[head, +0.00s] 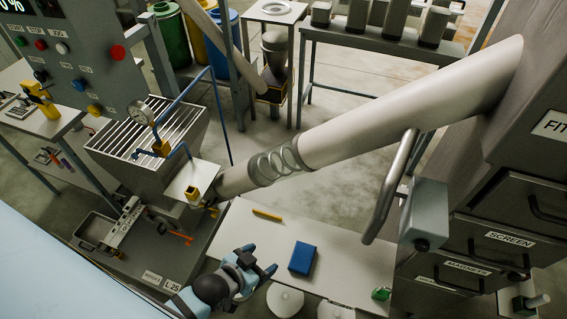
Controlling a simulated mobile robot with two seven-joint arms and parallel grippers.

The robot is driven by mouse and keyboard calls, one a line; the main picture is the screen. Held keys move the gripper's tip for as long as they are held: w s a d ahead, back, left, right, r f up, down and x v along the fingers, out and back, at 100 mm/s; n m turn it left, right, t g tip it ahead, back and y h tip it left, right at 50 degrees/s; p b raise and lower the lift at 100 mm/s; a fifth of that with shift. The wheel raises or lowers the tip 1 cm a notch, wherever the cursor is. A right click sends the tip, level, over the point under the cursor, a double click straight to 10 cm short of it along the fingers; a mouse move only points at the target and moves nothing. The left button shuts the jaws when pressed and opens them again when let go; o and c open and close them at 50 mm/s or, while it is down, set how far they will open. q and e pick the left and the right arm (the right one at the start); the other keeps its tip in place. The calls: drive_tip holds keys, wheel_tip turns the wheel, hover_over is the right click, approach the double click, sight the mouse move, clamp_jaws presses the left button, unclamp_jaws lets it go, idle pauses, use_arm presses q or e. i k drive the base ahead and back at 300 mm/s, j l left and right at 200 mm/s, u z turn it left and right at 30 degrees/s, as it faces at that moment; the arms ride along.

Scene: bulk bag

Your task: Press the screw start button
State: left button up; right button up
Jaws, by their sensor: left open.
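A grey control panel (75,50) stands at the upper left of the head view. It carries a green button (20,41), a red button (40,44), a white button (62,48), a black knob (41,76), a blue button (78,85) and a yellow button (95,109). A larger red button (117,52) is at its right edge. The labels are too small to read, so I cannot tell which is screw start. My left gripper (261,259) is open and empty over the light table, well below and right of the panel. My right gripper is out of view.
A grated hopper (150,139) and a pressure gauge (139,115) stand below the panel. A large sloping tube (400,108) crosses to the right. The light table (340,262) holds a blue box (302,258), a yellow stick (267,215) and a green item (381,293).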

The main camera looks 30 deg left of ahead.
sight(20, 43)
drive_tip(key=u, duration=1.85)
